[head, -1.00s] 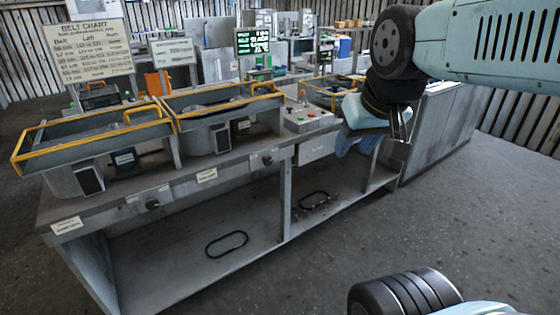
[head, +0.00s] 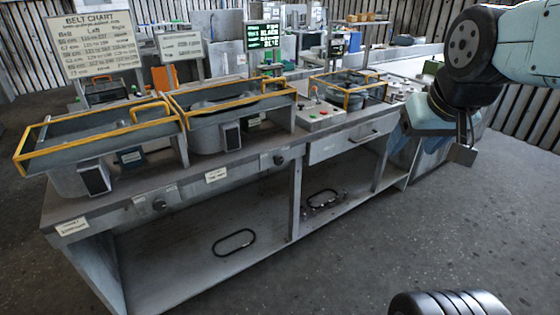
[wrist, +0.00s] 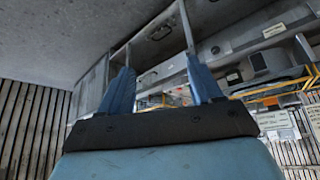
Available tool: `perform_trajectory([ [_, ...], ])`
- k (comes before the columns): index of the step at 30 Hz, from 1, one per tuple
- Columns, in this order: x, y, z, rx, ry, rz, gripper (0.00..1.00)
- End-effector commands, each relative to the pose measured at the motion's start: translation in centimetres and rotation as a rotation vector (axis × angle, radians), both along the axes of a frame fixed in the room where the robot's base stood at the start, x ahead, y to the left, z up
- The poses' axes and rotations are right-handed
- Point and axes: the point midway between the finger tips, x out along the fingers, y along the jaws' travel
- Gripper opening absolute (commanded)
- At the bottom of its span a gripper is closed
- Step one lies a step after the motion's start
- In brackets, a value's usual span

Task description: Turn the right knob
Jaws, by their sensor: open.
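The right knob (head: 279,159) is a small dark round knob on the front edge of the grey bench, between a white label and the drawer. The left knob (head: 159,204) is a similar dark knob further left on the same edge. My gripper (head: 420,152) hangs in front of the bench's right end, well to the right of the right knob and apart from it. In the wrist view its two blue fingers (wrist: 160,72) are spread with nothing between them. I cannot tell for sure which way either knob points.
The grey bench (head: 75,217) carries yellow-railed blower housings (head: 98,142) and a control panel (head: 318,117). A drawer (head: 345,141) with a handle sits right of the right knob. Black belts (head: 234,242) lie on the lower shelf. The floor (head: 400,240) in front is clear.

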Motion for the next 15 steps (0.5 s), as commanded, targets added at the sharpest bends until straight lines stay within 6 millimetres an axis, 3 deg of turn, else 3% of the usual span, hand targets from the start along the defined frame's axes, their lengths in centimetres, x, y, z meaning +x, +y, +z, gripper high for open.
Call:
perform_trajectory([
  [3, 3.3, -1.0, -0.6, -0.026, -0.033, 0.02, 0.71],
  [15, 16.5, 0.0, -4.3, -0.129, -0.225, 0.163, 0.71],
])
